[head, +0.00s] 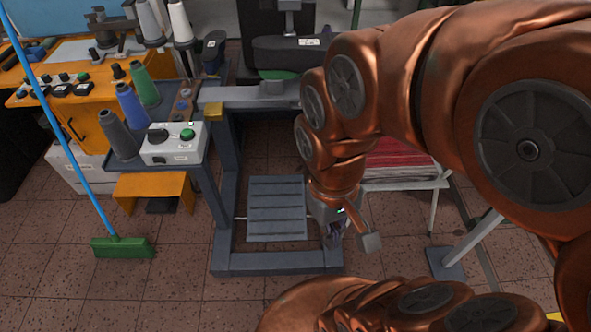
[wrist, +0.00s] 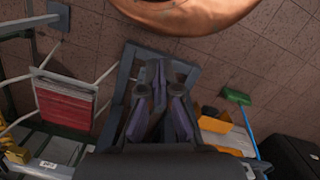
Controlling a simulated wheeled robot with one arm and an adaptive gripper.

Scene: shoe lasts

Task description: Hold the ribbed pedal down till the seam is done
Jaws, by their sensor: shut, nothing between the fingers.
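The ribbed pedal (head: 276,208) is a grey slatted plate low inside a dark grey floor frame (head: 277,262) in the head view. My gripper (head: 336,231) hangs at the pedal's right, by the frame's right side. It looks apart from the pedal in the picture; its height above the floor is hard to judge. In the wrist view my gripper (wrist: 158,85) has its purple-padded fingers shut with nothing held. The fingers and gripper body hide most of the pedal area there. The frame (wrist: 130,58) shows behind the fingers.
A control box (head: 172,143) with a green button and small green light stands left. Below it, an orange cover (head: 153,190) shelters a dark plate. A green broom (head: 122,247) stands further left. A red stack (head: 400,170) sits right of my arm.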

